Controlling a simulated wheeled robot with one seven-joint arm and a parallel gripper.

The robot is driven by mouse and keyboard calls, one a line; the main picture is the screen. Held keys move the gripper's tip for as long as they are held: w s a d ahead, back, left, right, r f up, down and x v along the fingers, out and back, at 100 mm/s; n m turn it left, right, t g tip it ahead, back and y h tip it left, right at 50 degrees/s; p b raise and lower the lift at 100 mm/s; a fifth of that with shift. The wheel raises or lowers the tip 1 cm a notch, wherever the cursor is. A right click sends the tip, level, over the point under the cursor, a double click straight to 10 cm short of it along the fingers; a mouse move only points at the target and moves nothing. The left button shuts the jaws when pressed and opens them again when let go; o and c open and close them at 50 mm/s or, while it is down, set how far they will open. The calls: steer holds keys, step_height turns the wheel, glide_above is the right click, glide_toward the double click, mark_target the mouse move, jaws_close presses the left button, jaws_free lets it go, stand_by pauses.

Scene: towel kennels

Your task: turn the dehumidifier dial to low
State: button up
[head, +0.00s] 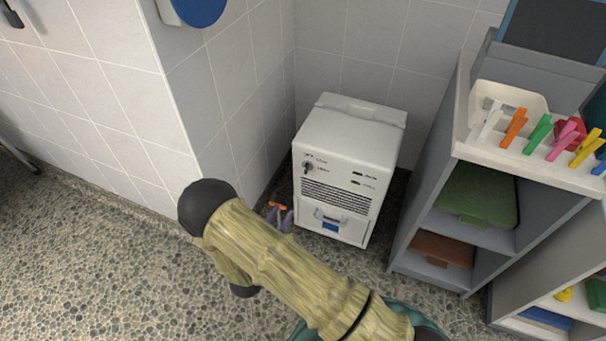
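The dehumidifier (348,140) is a white upright box in the tiled corner, with a grille, a drawer-like front with a handle, and a blue patch low down. Its dial (308,167) is a small dark knob at the upper left of the front face. The markings around it are too small to read, so I cannot tell its setting. My arm, in a yellowish sleeve with black joints, crosses in front at the lower left. A small orange and purple piece (280,214) shows just past the arm, beside the dehumidifier. I cannot tell whether it is my gripper.
A grey shelf unit (407,222) stands close to the right, with a green bin (477,194), a brown bin (442,248) and several coloured clips on top. A tiled wall juts out at the left. The speckled floor (95,265) is clear at the left.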

mark_target(305, 170)
steer(key=b+x, duration=0.5)
steer(key=x, duration=1.1)
steer(key=shift+w+f, duration=0.1)
steer(key=shift+w, duration=0.3)
steer(key=shift+d, duration=0.15)
steer(key=shift+s, duration=0.1)
jaws_close()
